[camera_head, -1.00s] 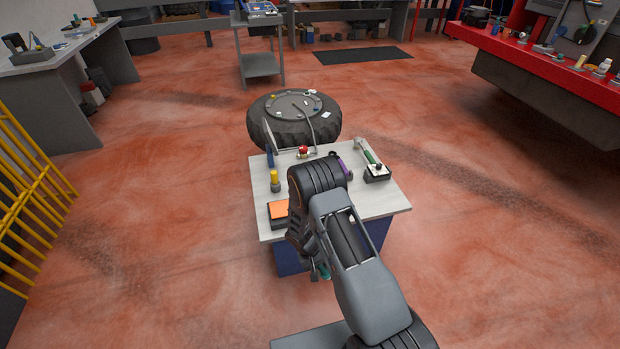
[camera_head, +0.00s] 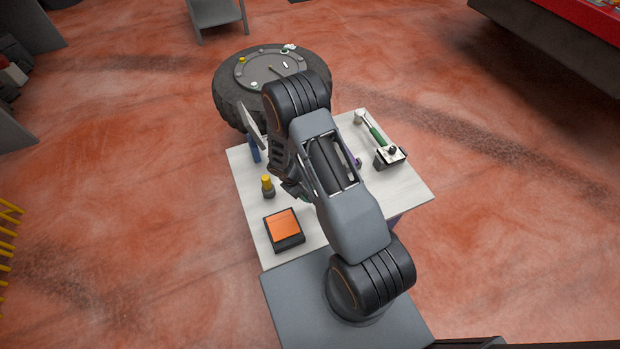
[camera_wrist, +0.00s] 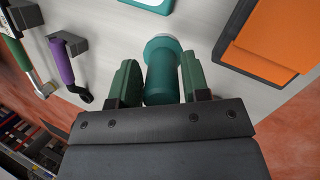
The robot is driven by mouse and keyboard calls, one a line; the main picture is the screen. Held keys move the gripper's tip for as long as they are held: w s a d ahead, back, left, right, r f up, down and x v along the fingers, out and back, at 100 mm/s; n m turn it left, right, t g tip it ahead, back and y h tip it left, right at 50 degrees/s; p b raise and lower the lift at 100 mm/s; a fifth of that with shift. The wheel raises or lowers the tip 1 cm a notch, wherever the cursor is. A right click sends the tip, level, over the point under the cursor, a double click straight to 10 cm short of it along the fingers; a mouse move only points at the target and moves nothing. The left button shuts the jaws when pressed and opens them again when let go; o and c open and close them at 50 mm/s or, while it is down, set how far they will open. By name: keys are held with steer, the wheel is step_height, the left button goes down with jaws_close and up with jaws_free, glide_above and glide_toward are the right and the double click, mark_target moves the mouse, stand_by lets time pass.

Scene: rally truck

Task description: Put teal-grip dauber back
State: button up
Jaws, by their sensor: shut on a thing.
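The teal-grip dauber (camera_wrist: 163,78) is between the two green finger pads of my gripper (camera_wrist: 160,84) in the wrist view. The gripper is shut on its teal grip, and its round pale end points away from the wrist toward the white table top. A teal-edged piece with a pale middle (camera_wrist: 150,3) is cut off at the top of the wrist view, just beyond the dauber, apart from it in the picture. In the head view my arm hides most of the gripper and the dauber.
The white table (camera_head: 258,222) holds an orange-topped box (camera_head: 283,227), a yellow-capped bottle (camera_head: 267,186), a green-handled tool (camera_head: 378,136) and a black-based block (camera_head: 391,157). A purple-handled tool (camera_wrist: 64,62) lies left in the wrist view.

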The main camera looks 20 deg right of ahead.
steer(key=d+r+n+t+y+b, duration=0.1)
steer(key=d+r+n+b, duration=0.2)
steer(key=d+n+b, duration=0.3)
steer(key=s+d+r+n+t+y+b, duration=0.1)
steer(key=d+n+b, duration=0.6)
steer(key=n, duration=0.7)
steer(key=shift+s+d+r+t+y, duration=0.3)
steer(key=shift+d+r+y, duration=0.2)
steer(key=shift+d+r, duration=0.55)
steer(key=shift+f, duration=0.1)
steer(key=shift+w+a+f+b, duration=0.7)
steer(key=shift+w+a+f, duration=0.45)
steer(key=shift+w+f, duration=0.9)
steer(key=shift+w+a+f+b, duration=0.75)
steer(key=shift+w+a+f, duration=0.45)
steer(key=shift+w+f, duration=0.9)
steer(key=shift+w+a+f+b, duration=0.7)
steer(key=shift+w+a+f, duration=0.45)
steer(key=shift+w+f, duration=0.9)
steer(key=o, duration=1.1)
steer(key=shift+s+f, duration=0.1)
steer(key=shift+s, duration=0.05)
